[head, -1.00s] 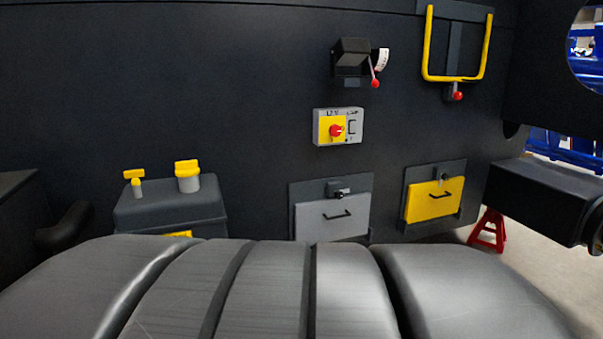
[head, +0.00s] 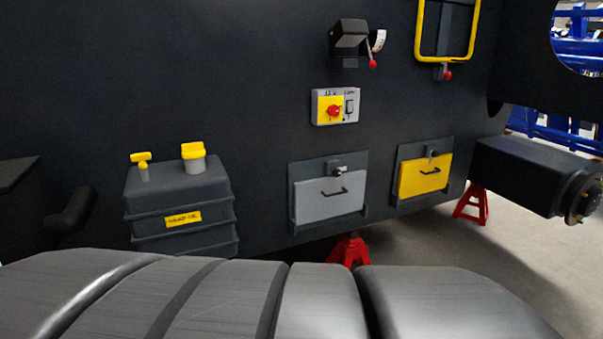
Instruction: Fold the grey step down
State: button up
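The grey step appears to be the grey panel (head: 330,197) with a small black bar handle, low on the dark chassis wall. It stands upright, flat in its dark frame (head: 292,205). A small dark latch (head: 337,171) with a knob sits just above it at the top of the frame. A similar yellow panel (head: 424,178) with its own handle and latch stands upright to its right. My gripper is not in view, so its state and its distance from the step do not show.
A large dark ribbed, rounded form (head: 317,300) fills the foreground below the step. A dark box with yellow caps (head: 180,211) stands left. Above are a switch box (head: 352,106), a red-tipped lever (head: 372,55) and a yellow bar (head: 418,38). Right are a black axle (head: 520,175) and red stand (head: 473,204).

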aim_at(315, 200)
jog(key=i+l+u, duration=0.1)
jog(key=i, duration=1)
